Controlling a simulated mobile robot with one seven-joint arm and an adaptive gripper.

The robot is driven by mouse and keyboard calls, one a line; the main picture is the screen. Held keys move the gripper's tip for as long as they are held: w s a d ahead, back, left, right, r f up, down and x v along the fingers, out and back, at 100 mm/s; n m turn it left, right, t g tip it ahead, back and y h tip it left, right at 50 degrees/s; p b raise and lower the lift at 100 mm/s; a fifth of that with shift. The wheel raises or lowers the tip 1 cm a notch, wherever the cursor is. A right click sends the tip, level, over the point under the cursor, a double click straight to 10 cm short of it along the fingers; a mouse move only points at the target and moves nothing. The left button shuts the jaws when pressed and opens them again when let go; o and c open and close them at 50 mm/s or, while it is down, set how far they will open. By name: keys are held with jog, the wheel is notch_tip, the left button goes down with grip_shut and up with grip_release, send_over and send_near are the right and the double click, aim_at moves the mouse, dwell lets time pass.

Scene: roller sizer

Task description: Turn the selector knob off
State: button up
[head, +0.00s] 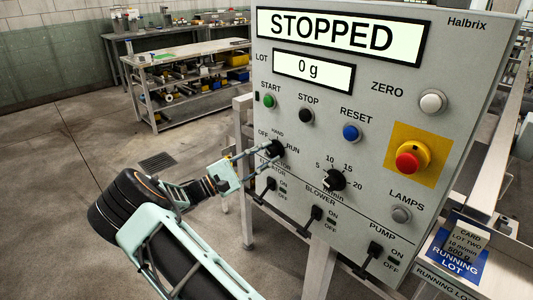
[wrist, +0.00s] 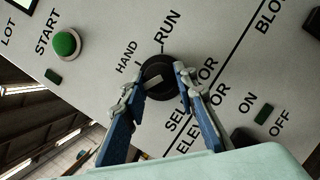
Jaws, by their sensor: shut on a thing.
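The selector knob (head: 275,148) is a black round knob on the grey control panel, left of centre, with OFF, HAND and RUN printed around it. It also shows in the wrist view (wrist: 158,72), where a paler bar crosses its face. Which label the knob points at is not clear. My gripper (head: 267,152) reaches it from the left. In the wrist view its two fingers (wrist: 157,80) stand on either side of the knob, shut on it. The fingers hide part of the knob's rim, and the OFF label is out of the wrist view.
The panel display (head: 338,36) reads STOPPED and the lower one (head: 313,68) reads 0 g. The green START button (head: 269,101), the black rate dial (head: 334,180), the elevator switch (head: 268,186) and a red emergency button (head: 408,160) are nearby. Floor left of the panel is open.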

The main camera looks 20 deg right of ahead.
dwell(0.4)
jog(key=o, duration=1.2)
jog(key=shift+c, duration=0.2)
jog(key=v, duration=1.2)
